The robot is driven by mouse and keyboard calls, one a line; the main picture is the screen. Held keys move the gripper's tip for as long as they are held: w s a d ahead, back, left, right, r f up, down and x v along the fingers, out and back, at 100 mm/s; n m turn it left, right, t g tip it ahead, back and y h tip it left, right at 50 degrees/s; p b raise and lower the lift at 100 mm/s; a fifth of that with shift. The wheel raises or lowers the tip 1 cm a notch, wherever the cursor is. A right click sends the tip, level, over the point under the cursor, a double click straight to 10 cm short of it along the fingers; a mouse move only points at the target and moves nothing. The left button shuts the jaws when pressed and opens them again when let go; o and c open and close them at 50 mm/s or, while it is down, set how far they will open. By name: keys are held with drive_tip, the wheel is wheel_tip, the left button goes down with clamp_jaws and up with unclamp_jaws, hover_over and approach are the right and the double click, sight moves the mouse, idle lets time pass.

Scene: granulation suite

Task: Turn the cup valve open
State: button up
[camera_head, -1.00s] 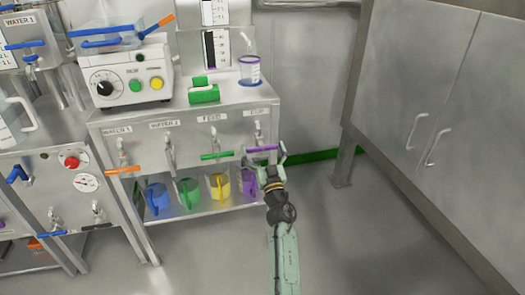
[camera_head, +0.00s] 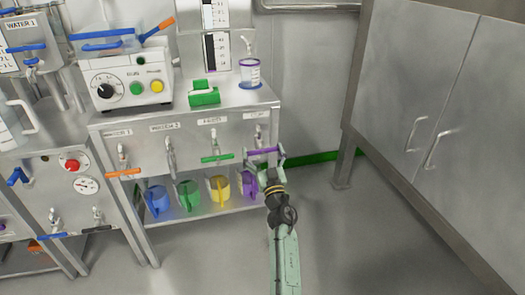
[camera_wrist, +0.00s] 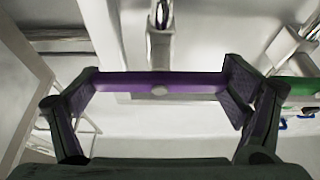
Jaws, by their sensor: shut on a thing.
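The cup valve is at the right end of the steel panel, under a small label (camera_head: 256,114). Its purple handle (camera_head: 265,151) lies crosswise, close to level. My gripper (camera_head: 264,154) is shut on the purple handle, a finger at each end. In the wrist view the purple handle (camera_wrist: 160,84) spans between the two fingers, and the metal valve stem (camera_wrist: 160,35) stands behind its middle. The cup (camera_head: 249,74), clear with a purple band, stands on a blue ring on the counter above. I cannot see any flow into it.
Left on the panel are taps with a green handle (camera_head: 217,157) and an orange handle (camera_head: 124,172). Blue, green, yellow and purple jugs (camera_head: 249,184) stand on the shelf below. A grey cabinet (camera_head: 440,110) is at the right, with clear floor between.

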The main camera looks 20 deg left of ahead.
drive_tip(key=n+g+y+p, duration=0.1)
drive_tip(key=n, duration=0.1)
drive_tip(key=n+g+y+p, duration=0.1)
drive_tip(key=n+p, duration=0.1)
drive_tip(key=n, duration=0.1)
drive_tip(key=shift+r, duration=0.2)
drive_tip(key=n+g+p, duration=0.1)
drive_tip(key=n+p, duration=0.1)
drive_tip(key=n, duration=0.1)
drive_tip(key=n+g+y+p, duration=0.1)
drive_tip(key=n+g, duration=0.1)
drive_tip(key=n, duration=0.2)
drive_tip(key=shift+y+p, duration=0.3)
drive_tip(key=shift+p, duration=0.1)
drive_tip(key=n+g+p, duration=0.2)
drive_tip(key=n+p, duration=0.1)
drive_tip(key=n, duration=0.2)
drive_tip(key=shift+n, duration=0.3)
drive_tip(key=shift+f+n+g+h+p, duration=0.1)
drive_tip(key=shift+n+g+h+p, duration=0.3)
drive_tip(key=shift+n+p, duration=0.75)
drive_tip(key=shift+s+a+f+n+g+h+p, duration=0.15)
drive_tip(key=shift+n+g+h+p, duration=0.2)
drive_tip(key=shift+n+p, duration=0.35)
drive_tip(key=shift+f+n, duration=0.1)
drive_tip(key=shift+n, duration=0.35)
drive_tip(key=o, duration=0.9)
